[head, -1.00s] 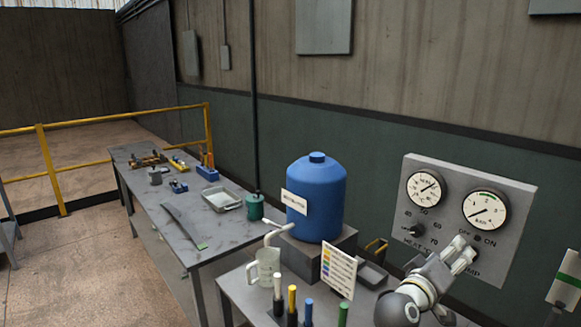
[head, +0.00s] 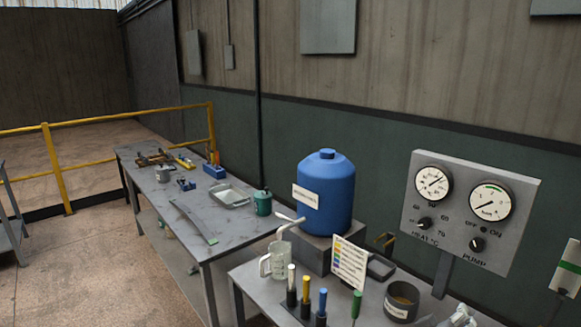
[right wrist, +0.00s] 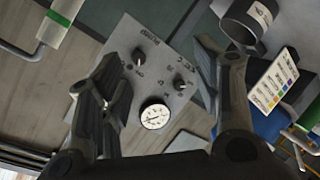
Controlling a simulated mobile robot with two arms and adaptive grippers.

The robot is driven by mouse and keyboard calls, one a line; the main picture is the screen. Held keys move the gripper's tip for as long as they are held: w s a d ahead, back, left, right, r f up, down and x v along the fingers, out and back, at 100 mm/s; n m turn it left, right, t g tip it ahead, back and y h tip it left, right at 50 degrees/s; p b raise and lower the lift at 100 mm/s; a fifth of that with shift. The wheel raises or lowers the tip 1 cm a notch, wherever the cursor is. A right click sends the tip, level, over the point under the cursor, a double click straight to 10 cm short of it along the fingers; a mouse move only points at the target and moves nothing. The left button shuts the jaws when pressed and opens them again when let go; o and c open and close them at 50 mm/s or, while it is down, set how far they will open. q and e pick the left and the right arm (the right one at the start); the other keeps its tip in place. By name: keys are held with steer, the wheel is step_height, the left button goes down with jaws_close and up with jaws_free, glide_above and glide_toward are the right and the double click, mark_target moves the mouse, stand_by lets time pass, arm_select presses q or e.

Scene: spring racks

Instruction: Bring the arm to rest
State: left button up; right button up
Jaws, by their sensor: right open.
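My right gripper (right wrist: 165,75) is open and empty in the right wrist view, its two fingers spread wide. In the head view only a small part of my right gripper (head: 461,317) shows at the bottom edge, below the control panel (head: 408,238). The panel also shows between the fingers in the right wrist view (right wrist: 150,75), apart from them. It carries two round dials and two black knobs, one of them the pump knob (head: 477,244). My left gripper is not in view.
A grey labelled pot (head: 402,300) stands on the near bench, close to my right gripper. Upright coloured-top tools (head: 322,302), a clear jug (head: 278,262), a colour chart (head: 349,264) and a blue tank (head: 327,190) are further left. A cluttered bench (head: 205,248) lies beyond.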

steer(key=s+a+f+g+y, duration=0.3)
steer(key=s+a+f+y, duration=0.2)
steer(key=s+f, duration=0.8)
steer(key=s+a+f+g+y, duration=0.1)
steer(key=s+a+g+y, duration=0.2)
steer(key=s, duration=0.5)
steer(key=s+a+f+g+y, duration=0.1)
steer(key=s+a+f+y, duration=0.1)
steer(key=s+a, duration=0.5)
step_height(320, 180, down, 33)
steer(key=s+d+n+b, duration=0.1)
steer(key=s+d+b, duration=0.15)
steer(key=b, duration=0.35)
arm_select(q)
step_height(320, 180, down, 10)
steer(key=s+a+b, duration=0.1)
steer(key=b, duration=0.3)
arm_select(e)
steer(key=s+d+f+g, duration=0.2)
steer(key=s+f, duration=1.4)
steer(key=f, duration=0.3)
steer(key=shift+s, duration=0.25)
